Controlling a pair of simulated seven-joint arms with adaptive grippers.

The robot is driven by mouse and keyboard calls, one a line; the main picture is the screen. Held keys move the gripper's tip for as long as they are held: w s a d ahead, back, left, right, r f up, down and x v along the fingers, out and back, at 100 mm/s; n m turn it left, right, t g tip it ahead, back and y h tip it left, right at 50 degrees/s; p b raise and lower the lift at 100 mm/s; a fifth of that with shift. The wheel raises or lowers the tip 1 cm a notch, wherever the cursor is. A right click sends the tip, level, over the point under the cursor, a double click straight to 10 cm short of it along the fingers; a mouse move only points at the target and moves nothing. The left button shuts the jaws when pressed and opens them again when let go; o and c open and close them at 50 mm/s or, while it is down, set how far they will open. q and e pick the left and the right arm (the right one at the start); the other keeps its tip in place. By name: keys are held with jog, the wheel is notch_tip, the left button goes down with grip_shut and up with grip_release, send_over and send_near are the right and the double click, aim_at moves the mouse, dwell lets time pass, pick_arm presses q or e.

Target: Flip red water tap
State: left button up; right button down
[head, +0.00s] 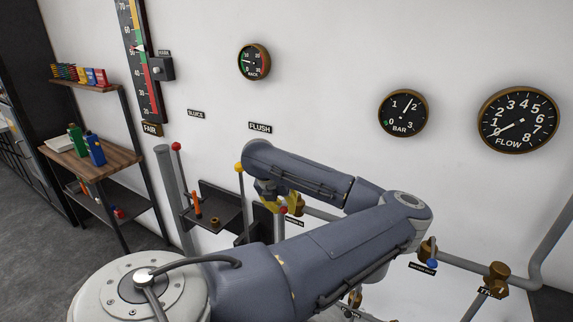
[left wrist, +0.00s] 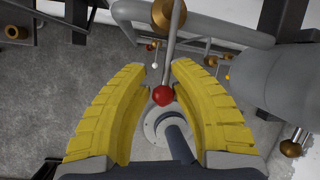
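The red water tap's ball knob (left wrist: 163,95) sits on a thin grey lever between my left fingers in the left wrist view. The lever runs up to a round brass fitting (left wrist: 168,14). My left gripper (left wrist: 160,68) is open, with yellow fingers on either side of the lever and a visible gap on both sides. In the head view my left gripper (head: 282,202) points down beside the brass valve (head: 296,204) on the wall pipe. A red spot, likely the same knob (head: 283,210), shows there, partly hidden by the fingers. My right gripper is not seen.
A red-topped lever (head: 176,147) and a yellow-topped lever (head: 239,167) stand left of the gripper near a dark wall shelf (head: 215,207). A blue-handled valve (head: 432,263) is on the pipe at right. A wooden shelf unit (head: 105,161) stands at left.

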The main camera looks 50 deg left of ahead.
pick_arm(q)
jog(key=o, duration=0.4)
jog(key=shift+w+r, duration=0.1)
jog(key=shift+o, duration=0.3)
jog(key=shift+w+r, duration=0.1)
jog(key=shift+r, duration=0.05)
jog(key=v, duration=1.2)
